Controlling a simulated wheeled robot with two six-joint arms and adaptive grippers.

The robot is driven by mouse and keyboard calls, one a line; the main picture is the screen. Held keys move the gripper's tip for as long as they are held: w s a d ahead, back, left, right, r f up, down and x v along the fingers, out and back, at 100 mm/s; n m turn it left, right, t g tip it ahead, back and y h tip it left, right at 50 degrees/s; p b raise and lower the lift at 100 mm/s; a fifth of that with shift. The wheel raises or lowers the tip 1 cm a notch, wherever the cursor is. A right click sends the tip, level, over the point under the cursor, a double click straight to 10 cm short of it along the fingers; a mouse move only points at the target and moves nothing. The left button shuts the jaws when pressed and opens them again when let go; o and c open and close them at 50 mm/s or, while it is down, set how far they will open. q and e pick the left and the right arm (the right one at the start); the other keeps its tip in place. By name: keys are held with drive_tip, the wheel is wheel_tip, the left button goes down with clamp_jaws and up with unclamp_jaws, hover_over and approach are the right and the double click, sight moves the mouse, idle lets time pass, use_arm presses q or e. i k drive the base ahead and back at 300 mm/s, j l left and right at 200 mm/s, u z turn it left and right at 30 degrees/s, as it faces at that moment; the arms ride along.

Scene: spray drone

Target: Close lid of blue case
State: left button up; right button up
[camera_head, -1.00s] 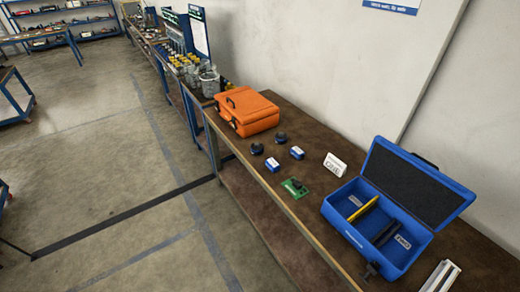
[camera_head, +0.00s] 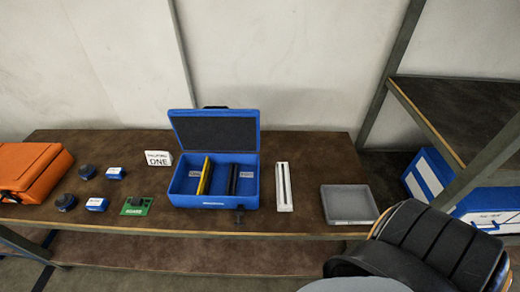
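The blue case (camera_head: 214,201) stands on the brown workbench in the middle of the head view. Its lid (camera_head: 217,132) is open and stands up at the back, dark foam lining facing me. Inside are a yellow divider (camera_head: 204,176), dark strips (camera_head: 233,179) and small white labels. Neither of my grippers can be made out. A black ribbed arm part, probably mine, fills the lower right corner, well to the right of the case.
Left of the case are a white sign (camera_head: 158,158), a green board (camera_head: 136,207), several small dark and blue items, and an orange case (camera_head: 30,170). To its right are a white rail (camera_head: 284,187) and a grey tray (camera_head: 348,205). A metal shelf (camera_head: 460,118) stands at right.

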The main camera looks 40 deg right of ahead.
sight(209, 128)
drive_tip(key=z, duration=0.6)
drive_tip(key=i+j+z, duration=0.15)
drive_tip(key=j+z, duration=0.15)
drive_tip(key=j, duration=0.55)
drive_tip(key=j+z, duration=0.3)
drive_tip(key=j, duration=0.55)
